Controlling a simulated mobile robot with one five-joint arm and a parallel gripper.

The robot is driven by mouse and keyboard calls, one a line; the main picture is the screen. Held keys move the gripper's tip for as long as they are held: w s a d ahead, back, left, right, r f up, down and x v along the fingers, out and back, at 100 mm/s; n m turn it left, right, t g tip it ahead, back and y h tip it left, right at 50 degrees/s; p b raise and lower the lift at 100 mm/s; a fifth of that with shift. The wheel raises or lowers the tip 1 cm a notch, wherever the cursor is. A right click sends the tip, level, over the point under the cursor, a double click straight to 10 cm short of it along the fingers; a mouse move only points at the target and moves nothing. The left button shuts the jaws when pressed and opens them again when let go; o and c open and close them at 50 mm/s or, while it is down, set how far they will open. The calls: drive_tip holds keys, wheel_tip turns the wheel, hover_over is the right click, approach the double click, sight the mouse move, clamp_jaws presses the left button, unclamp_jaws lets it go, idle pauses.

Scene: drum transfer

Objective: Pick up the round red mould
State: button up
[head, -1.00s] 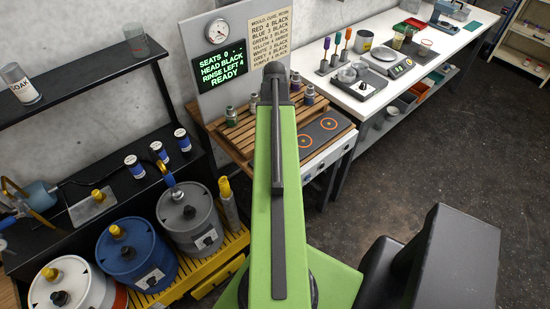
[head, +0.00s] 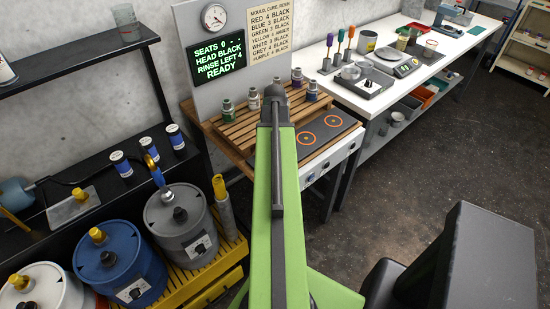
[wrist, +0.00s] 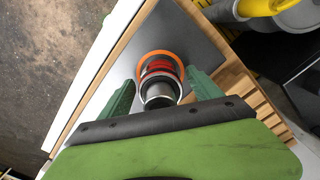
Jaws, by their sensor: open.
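The round red mould (wrist: 158,68) shows in the wrist view, with a grey metal cylinder on its near side. It appears over an orange ring on a dark plate (wrist: 115,82). My gripper (wrist: 158,82) has its two green fingers apart, one on each side of the mould, with visible gaps. I cannot tell how high the fingers are above the plate. In the head view my arm hides the gripper and the red mould. There the dark plate (head: 338,126) shows two bare orange rings right of my arm.
Several small moulds stand on the wooden slatted rack (head: 222,122). A display (head: 218,58) reads "HEAD BLACK" and "READY". Drums, including a grey one (head: 180,228), stand at left. A white bench (head: 425,62) with a scale is at right. The floor (head: 430,165) there is clear.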

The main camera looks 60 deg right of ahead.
drive_tip(key=shift+f, duration=0.2)
drive_tip(key=shift+c, duration=0.2)
clamp_jaws()
drive_tip(key=shift+r+p, duration=0.1)
drive_tip(key=shift+p, duration=0.2)
